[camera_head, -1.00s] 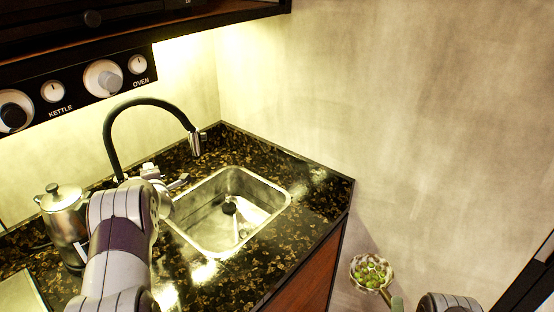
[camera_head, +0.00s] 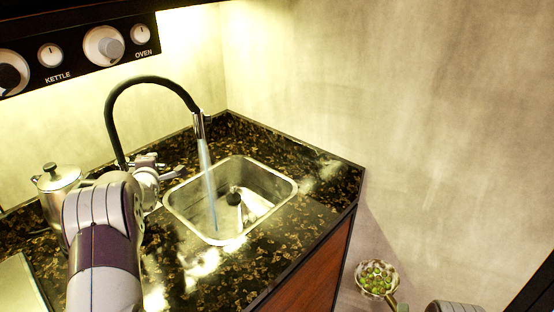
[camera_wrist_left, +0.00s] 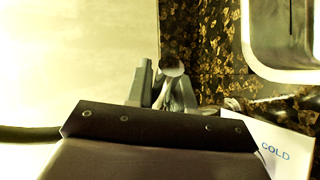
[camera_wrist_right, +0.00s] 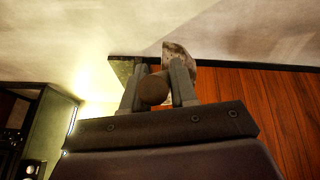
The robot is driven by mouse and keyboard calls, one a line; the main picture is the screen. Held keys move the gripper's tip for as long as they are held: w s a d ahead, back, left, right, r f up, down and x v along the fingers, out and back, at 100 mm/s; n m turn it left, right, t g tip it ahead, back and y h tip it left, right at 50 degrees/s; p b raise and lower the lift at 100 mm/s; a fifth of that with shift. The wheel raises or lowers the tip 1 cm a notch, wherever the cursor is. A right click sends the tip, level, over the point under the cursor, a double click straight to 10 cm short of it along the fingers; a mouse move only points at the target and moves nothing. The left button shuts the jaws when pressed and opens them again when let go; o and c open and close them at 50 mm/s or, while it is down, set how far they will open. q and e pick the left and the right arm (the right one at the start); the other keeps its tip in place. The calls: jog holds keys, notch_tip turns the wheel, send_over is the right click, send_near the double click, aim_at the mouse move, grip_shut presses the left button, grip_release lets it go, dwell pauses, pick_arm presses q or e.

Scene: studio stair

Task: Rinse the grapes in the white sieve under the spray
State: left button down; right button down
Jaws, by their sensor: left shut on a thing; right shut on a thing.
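The white sieve (camera_head: 392,271) holds green grapes (camera_head: 375,277) and hangs low at the right, beside the counter's end and away from the sink. The spray (camera_head: 208,180) runs from the tap head (camera_head: 199,124) down into the sink (camera_head: 177,211). My left gripper (camera_wrist_left: 163,88) is shut on the tap's lever (camera_wrist_left: 173,68), at the tap's base behind my left forearm.
A steel kettle (camera_head: 58,178) stands at the left of the dark speckled counter (camera_head: 300,225). A dark object with a pale stick (camera_head: 234,198) lies in the sink. A label reading COLD (camera_wrist_left: 275,153) is near the tap. The wall is bare behind the sieve.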

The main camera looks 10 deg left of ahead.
pick_arm(q)
jog(key=c, duration=1.1)
grip_release()
jog(key=v, duration=1.2)
jog(key=shift+b, duration=0.4)
